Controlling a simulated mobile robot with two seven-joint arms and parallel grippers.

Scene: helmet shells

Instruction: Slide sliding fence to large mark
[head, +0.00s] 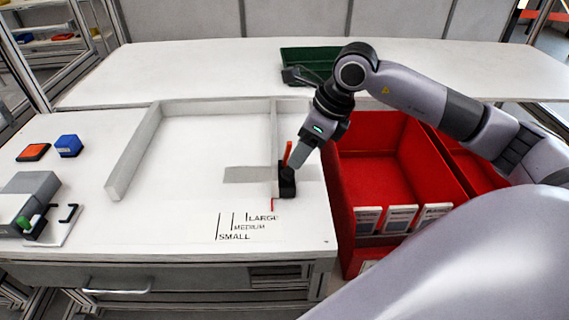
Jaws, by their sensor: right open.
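The sliding fence (274,135) is a pale upright bar on the white table, running from the back rail toward the front. A black block (288,188) sits at its front end, with a thin red pointer (272,205) beside it. The printed scale (235,228) has lines labelled SMALL, MEDIUM and LARGE from left to right. The pointer stands right of the LARGE line. My right gripper (290,170) is open, pointing down at the black block; its fingertips overlap the block's top, and I cannot tell whether they touch. My left gripper is not in view.
A pale fixed wall (133,152) stands left. A flat grey strip (248,174) lies left of the block. Red bins (345,225) adjoin the table's right edge. A blue block (69,146), an orange-topped block (33,152) and a grey device (32,195) are at left.

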